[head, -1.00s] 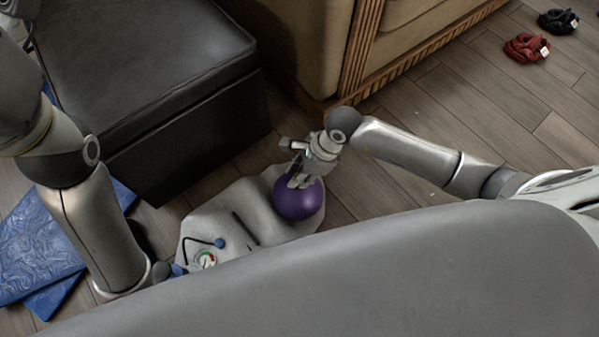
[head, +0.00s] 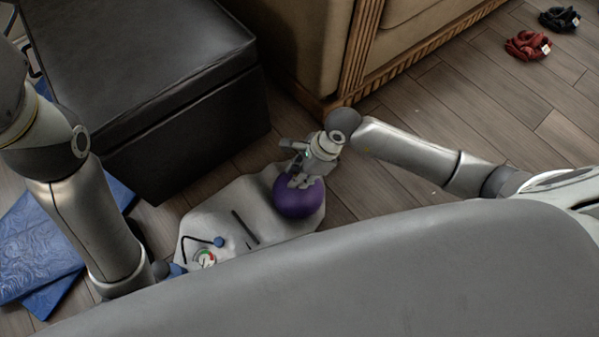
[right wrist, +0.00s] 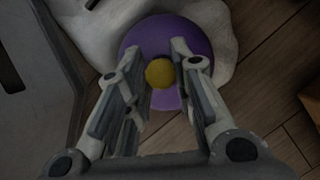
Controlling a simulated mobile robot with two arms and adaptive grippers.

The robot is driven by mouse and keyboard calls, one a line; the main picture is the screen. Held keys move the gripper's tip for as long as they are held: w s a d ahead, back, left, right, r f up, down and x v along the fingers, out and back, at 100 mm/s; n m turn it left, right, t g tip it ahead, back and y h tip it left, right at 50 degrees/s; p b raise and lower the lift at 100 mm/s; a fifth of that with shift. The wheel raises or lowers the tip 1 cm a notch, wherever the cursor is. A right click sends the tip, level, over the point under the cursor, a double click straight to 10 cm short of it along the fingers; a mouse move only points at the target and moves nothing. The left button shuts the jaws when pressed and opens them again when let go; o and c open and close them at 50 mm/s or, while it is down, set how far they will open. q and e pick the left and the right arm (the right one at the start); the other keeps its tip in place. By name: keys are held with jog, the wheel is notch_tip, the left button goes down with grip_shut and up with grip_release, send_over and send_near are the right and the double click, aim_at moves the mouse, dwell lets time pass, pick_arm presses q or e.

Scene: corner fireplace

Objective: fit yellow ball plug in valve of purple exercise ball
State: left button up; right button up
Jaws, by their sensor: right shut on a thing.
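The purple exercise ball (head: 302,203) rests on the right part of a pale grey mat (head: 205,207) on the floor. My right gripper (head: 298,181) is over the top of the ball, pointing down. In the right wrist view my right gripper (right wrist: 160,62) is shut on the yellow ball plug (right wrist: 160,73), which sits between the fingertips in front of the purple ball (right wrist: 150,34). The valve is hidden behind the plug and fingers, so I cannot tell whether the plug touches it.
A pump gauge (head: 205,258) and a thin dark rod (head: 245,226) lie on the mat. A black ottoman (head: 190,140) stands behind it. Blue mats (head: 38,245) lie at the left. Red (head: 527,45) and black (head: 559,18) bundles lie far right.

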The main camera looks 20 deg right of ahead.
jog(key=shift+f+b, duration=0.45)
jog(key=shift+f, duration=0.25)
jog(key=o, duration=0.9)
jog(key=v, duration=1.2)
